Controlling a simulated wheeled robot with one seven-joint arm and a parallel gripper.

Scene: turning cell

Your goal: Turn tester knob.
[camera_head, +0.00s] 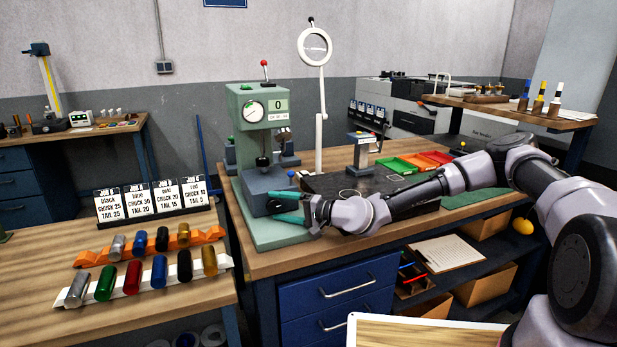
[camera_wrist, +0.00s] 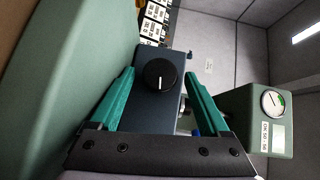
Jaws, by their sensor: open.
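The tester (camera_head: 262,150) is a green bench press with a round dial gauge (camera_head: 252,111) and a display reading 0. Its dial also shows at the right of the wrist view (camera_wrist: 271,102). The black round knob (camera_wrist: 159,75) with a white pointer line sits on the face of the dark tester block (camera_wrist: 150,110). In the head view the knob (camera_head: 275,206) is partly hidden by my gripper. My gripper (camera_head: 276,207) has teal fingers. In the wrist view its fingers (camera_wrist: 160,80) are open, one on each side of the knob, with gaps showing. I cannot tell their exact distance from the knob's face.
A board of job cards (camera_head: 152,200) and racks of coloured cylinders stand on the left bench (camera_head: 190,305). A black plate (camera_head: 345,187), a small stand (camera_head: 362,152), coloured trays (camera_head: 415,163) and a ring magnifier (camera_head: 315,46) are on the tester's bench.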

